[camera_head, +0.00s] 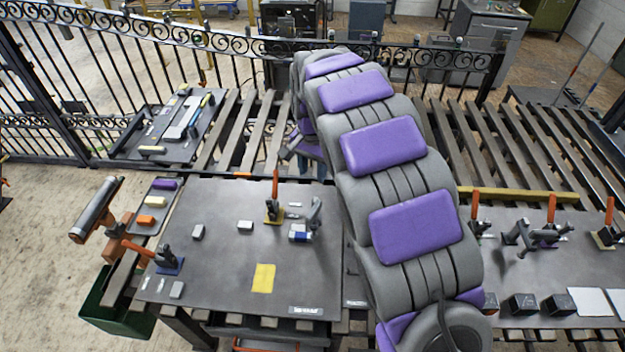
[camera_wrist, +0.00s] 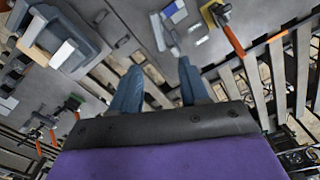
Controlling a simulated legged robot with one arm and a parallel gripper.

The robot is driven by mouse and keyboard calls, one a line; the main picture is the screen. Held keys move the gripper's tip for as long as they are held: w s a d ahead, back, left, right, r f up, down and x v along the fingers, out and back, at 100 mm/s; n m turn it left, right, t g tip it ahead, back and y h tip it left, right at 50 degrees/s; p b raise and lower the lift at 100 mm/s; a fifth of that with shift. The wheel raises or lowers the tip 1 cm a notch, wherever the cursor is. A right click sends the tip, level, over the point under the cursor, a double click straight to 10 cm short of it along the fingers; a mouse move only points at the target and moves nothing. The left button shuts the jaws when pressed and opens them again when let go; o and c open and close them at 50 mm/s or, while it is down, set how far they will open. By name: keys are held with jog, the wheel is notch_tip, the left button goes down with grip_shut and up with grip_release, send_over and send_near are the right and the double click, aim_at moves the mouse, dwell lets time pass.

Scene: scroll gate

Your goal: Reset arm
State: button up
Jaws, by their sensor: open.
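My arm with purple pads rises from the bottom of the head view and bends over at the top. My gripper (camera_wrist: 158,88) shows two blue-grey fingers spread apart in the wrist view, with nothing held between them. In the head view the gripper is mostly hidden behind my own arm, beyond the far right corner of the grey work plate (camera_head: 215,265). In the wrist view the plate's edge and the slats lie behind the fingertips, with no clear contact.
An orange-handled clamp (camera_head: 273,203) and a small blue-and-white part (camera_head: 300,234) stand on the plate near my arm. A yellow square (camera_head: 264,277) lies nearer. More clamps stand on the right plate (camera_head: 520,275). A scrollwork gate (camera_head: 120,60) spans the back; slats lie between.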

jog(key=shift+r, duration=0.4)
jog(key=s+d+r+n+b, duration=0.1)
jog(key=s+d+r+b, duration=0.1)
jog(key=s+d, duration=0.5)
jog(key=s+d+r+n+b, duration=0.1)
jog(key=s+d, duration=0.4)
jog(key=s, duration=0.5)
jog(key=s+d+f+n+g+b, duration=0.1)
jog(key=s+d+f, duration=0.1)
jog(key=s, duration=0.9)
jog(key=s+d+f+n+b, duration=0.2)
jog(key=s+f, duration=0.1)
jog(key=s, duration=0.9)
jog(key=shift+d+f+g, duration=0.15)
jog(key=shift+d+g, duration=0.15)
jog(key=shift+g, duration=0.1)
